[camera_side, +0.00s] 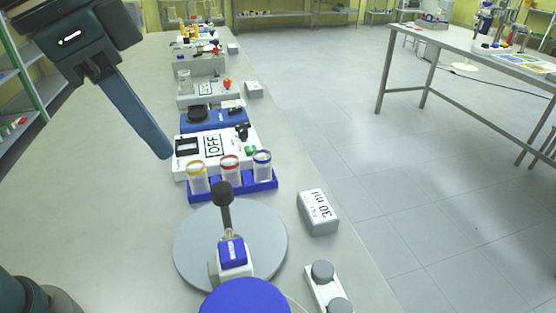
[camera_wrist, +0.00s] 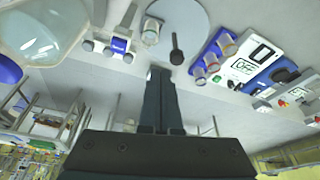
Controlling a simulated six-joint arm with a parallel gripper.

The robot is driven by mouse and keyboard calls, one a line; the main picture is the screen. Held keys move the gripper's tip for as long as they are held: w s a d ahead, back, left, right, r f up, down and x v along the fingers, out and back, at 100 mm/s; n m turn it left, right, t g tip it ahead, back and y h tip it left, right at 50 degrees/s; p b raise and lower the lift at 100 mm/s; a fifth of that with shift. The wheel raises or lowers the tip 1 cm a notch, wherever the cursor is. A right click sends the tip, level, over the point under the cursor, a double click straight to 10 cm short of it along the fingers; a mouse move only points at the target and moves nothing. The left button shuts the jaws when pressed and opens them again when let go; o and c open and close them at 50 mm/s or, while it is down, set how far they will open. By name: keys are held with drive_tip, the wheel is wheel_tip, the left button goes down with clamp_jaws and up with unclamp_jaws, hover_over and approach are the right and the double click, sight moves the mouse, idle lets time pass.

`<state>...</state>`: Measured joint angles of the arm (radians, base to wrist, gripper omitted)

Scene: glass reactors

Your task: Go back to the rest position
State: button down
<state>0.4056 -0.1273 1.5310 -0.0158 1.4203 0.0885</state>
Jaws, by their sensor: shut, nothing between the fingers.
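My gripper (camera_side: 163,153) comes in from the upper left in the side view. Its long fingers are together and hold nothing. The tips are in the air left of the white device with the "OFF" display (camera_side: 215,146). In the wrist view my gripper (camera_wrist: 161,72) points up the picture, with its shut fingers in the middle. The blue rack (camera_side: 232,188) holds three vials with yellow, red and blue rings. The round grey plate (camera_side: 262,245) lies in front of the rack, with a dark-knobbed piece (camera_side: 223,193) standing over it.
A small box marked "30 min" (camera_side: 318,212) and a device with grey knobs (camera_side: 323,270) stand near the table's right edge. Several more devices line the table behind the rack. The left part of the table is clear. A large glass vessel (camera_wrist: 45,30) is close in the wrist view.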

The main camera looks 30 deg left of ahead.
drive_tip(key=s+a+f+n+t+y, duration=0.1)
drive_tip(key=s+a+f+n+t, duration=0.1)
drive_tip(key=s+a+f+n, duration=0.3)
drive_tip(key=a+f, duration=0.4)
drive_tip(key=f, duration=0.1)
drive_tip(key=shift+a+n+y, duration=0.3)
drive_tip(key=shift+a, duration=0.1)
drive_tip(key=shift+s, duration=0.1)
